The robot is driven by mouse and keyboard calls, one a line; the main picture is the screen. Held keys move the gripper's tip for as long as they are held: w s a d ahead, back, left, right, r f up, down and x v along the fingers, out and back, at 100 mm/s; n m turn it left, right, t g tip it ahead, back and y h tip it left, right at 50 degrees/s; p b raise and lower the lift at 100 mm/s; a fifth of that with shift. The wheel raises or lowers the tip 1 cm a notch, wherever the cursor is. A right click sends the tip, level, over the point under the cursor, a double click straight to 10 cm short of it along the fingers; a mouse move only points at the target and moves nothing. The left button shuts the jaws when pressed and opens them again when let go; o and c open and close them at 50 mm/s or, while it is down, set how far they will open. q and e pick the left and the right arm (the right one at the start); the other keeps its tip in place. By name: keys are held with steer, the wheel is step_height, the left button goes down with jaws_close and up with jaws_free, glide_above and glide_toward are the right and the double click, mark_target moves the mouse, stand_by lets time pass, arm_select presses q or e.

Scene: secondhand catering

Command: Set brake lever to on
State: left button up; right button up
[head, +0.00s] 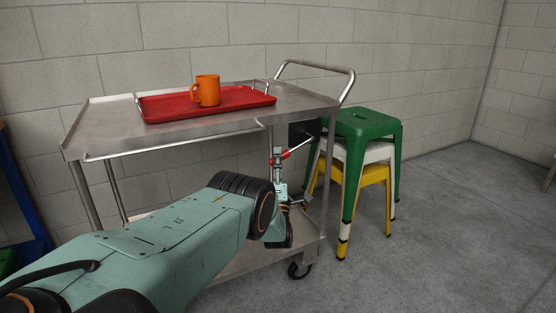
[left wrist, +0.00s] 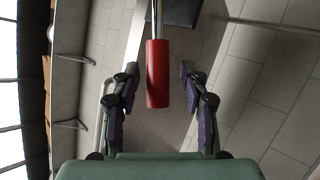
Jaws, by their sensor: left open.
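The brake lever is a thin metal rod with a red grip (head: 287,155), slanting down to the left from a black plate (head: 303,131) under the cart's handle end. My left gripper (head: 277,152) is open at the red grip, its fingers partly overlapping it in the head view. In the left wrist view, the red grip (left wrist: 157,75) lies between the two spread fingers of my left gripper (left wrist: 158,72), with a gap visible on each side. Any markings for the lever's positions cannot be read. My right gripper is not in view.
The steel cart (head: 100,112) carries a red tray (head: 240,98) with an orange mug (head: 207,90). Its top edge lies above my left gripper. Stacked green, white and yellow stools (head: 368,128) stand close to the right. Open floor (head: 450,220) lies at the right.

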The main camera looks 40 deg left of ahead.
arm_select(q)
steer(key=v, duration=1.1)
steer(key=shift+s+d, duration=0.2)
steer(key=shift+s, duration=0.05)
